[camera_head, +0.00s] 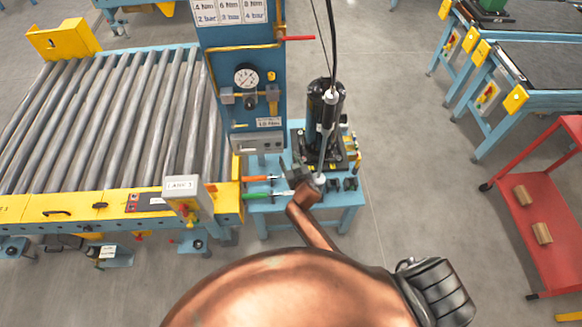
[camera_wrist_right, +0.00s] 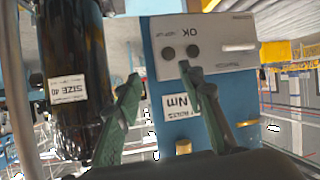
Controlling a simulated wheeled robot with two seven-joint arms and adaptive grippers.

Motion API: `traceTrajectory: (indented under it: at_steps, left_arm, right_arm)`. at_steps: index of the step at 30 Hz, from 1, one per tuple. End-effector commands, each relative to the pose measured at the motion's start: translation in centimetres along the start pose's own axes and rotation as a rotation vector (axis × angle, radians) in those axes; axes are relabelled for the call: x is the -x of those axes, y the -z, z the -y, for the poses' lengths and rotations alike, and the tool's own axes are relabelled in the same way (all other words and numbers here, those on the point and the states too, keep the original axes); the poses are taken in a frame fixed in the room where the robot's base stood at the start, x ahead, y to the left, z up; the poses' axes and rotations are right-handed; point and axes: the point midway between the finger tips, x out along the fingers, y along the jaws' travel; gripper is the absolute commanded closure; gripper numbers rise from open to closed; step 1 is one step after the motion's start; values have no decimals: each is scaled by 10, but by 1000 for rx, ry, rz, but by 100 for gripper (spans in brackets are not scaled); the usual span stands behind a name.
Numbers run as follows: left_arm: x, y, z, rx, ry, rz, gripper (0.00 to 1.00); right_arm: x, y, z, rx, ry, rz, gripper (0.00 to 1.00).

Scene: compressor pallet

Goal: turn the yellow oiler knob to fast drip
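The blue column carries a round gauge (camera_head: 246,76) and, to its right, an oiler unit (camera_head: 272,92) with a small yellow knob (camera_head: 271,76) on top. The knob is too small for its setting to be read. My right gripper (camera_head: 291,167) is below and right of the oiler, in front of the lower column. In the right wrist view, which is upside down, its two green-tipped fingers (camera_wrist_right: 158,74) are apart with nothing between them. A brass-yellow part (camera_wrist_right: 183,147) shows low there, partly hidden; I cannot tell whether it is the knob. My left gripper is not in view.
A black cylinder (camera_head: 325,108) stands on the blue stand right of the column, close to my right gripper; it also shows in the wrist view (camera_wrist_right: 72,60). A grey button panel (camera_head: 258,142) sits low on the column. A red lever (camera_head: 298,38) sticks out above.

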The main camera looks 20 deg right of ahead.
Motion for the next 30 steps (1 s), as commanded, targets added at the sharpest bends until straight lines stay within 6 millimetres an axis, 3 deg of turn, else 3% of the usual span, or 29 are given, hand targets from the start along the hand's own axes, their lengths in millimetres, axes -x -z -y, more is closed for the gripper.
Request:
traceTrajectory:
  at_steps: [7,19,23,26,29,30]
  left_arm:
    - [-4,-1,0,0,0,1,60]
    - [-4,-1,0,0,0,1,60]
    - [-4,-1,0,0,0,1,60]
    - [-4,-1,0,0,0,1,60]
    - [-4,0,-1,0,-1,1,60]
    - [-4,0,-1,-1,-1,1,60]
  right_arm:
    - [-3,-32,0,10,7,39,64]
    - [-3,-39,0,12,9,49,64]
    - [-3,-48,-1,14,10,61,72]
    - [-1,-90,-3,26,19,119,74]
    - [9,-171,-8,45,37,231,74]
    - [18,-212,-10,54,47,287,74]
